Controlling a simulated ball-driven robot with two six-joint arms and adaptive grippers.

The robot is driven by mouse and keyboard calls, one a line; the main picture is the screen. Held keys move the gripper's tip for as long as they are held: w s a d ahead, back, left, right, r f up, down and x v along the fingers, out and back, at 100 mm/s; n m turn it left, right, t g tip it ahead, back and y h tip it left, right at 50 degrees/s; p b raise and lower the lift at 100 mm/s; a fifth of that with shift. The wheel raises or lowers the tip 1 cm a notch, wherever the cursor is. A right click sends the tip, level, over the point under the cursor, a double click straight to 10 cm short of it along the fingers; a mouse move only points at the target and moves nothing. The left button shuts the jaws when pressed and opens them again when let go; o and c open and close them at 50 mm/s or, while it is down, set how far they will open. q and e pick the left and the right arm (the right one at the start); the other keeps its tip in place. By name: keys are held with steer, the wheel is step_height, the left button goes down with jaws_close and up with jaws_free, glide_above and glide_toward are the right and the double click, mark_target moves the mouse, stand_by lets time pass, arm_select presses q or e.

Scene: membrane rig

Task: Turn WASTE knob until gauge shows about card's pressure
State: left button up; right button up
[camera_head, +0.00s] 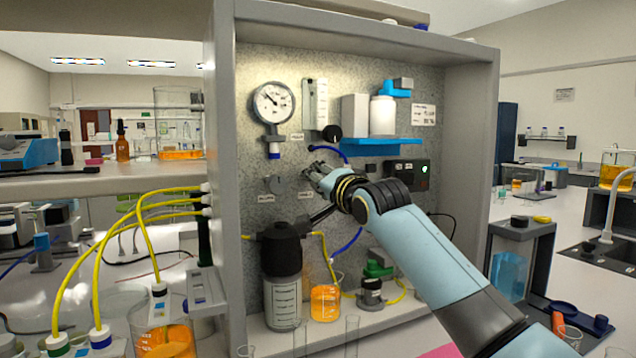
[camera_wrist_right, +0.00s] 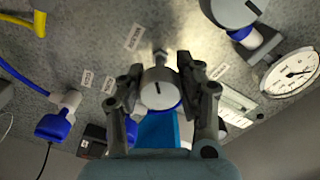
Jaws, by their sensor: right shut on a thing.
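The round white pressure gauge (camera_head: 273,102) is high on the left of the grey panel; it also shows at the right of the right wrist view (camera_wrist_right: 291,73). Its dial has a dark needle, but the figures are too small to read. My right gripper (camera_head: 316,172) is at the panel below and right of the gauge. In the right wrist view, its fingers are shut on a round pale grey knob (camera_wrist_right: 160,88) with a dark mark. The knob's label is too small to read. A white card (camera_head: 424,115) is at the panel's upper right, its text unreadable. My left gripper is out of view.
A grey knob (camera_head: 275,184) is left of my gripper, and a black knob (camera_head: 331,133) is above it. A blue shelf (camera_head: 372,145) carries white containers. A dark-capped bottle (camera_head: 282,285) and an orange-filled beaker (camera_head: 325,302) stand below.

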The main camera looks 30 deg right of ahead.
steer(key=o, duration=1.2)
steer(key=s, duration=1.2)
steer(key=shift+a, duration=0.35)
stand_by(1.4)
